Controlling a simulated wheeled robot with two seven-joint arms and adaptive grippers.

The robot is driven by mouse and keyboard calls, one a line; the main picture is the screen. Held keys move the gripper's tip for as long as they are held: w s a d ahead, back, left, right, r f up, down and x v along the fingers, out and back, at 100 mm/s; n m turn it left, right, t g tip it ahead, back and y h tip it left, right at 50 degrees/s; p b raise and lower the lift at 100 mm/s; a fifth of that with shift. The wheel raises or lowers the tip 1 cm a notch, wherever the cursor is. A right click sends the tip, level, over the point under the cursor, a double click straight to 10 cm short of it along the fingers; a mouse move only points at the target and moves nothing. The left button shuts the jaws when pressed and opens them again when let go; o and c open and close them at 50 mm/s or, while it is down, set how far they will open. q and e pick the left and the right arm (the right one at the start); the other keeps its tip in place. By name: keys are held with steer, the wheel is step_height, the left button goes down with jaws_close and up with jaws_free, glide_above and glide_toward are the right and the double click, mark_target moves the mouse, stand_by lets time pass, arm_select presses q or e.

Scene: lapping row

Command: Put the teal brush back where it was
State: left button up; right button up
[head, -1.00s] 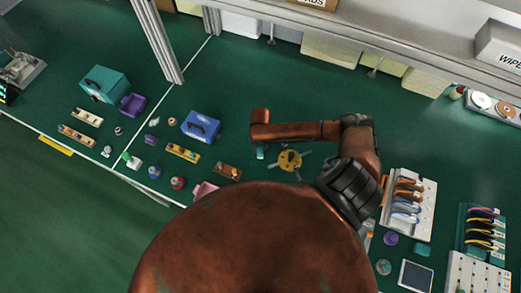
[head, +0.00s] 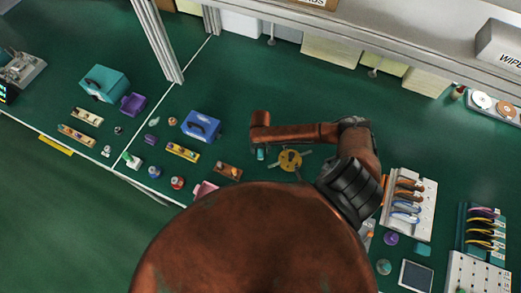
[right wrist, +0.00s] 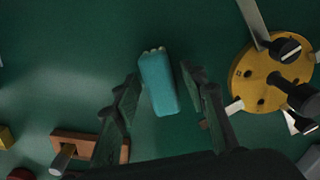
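The teal brush (right wrist: 160,88) lies between the two fingers of my right gripper (right wrist: 161,75) in the right wrist view, its pale bristle end pointing up the picture. Green bench shows on both sides of it, so the fingers are open and apart from it. In the head view a small teal piece of the brush (head: 260,155) shows just below the end of my right arm. That arm hides most of the right gripper there. My left gripper is not in view.
A yellow round plate with dark knobs (head: 290,160) is close right of the brush. A brown block with a peg (head: 228,171) is to its left. A blue box (head: 201,126) stands farther left.

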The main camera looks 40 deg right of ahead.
steer(key=shift+r, duration=0.15)
step_height(320, 180, up, 12)
stand_by(0.4)
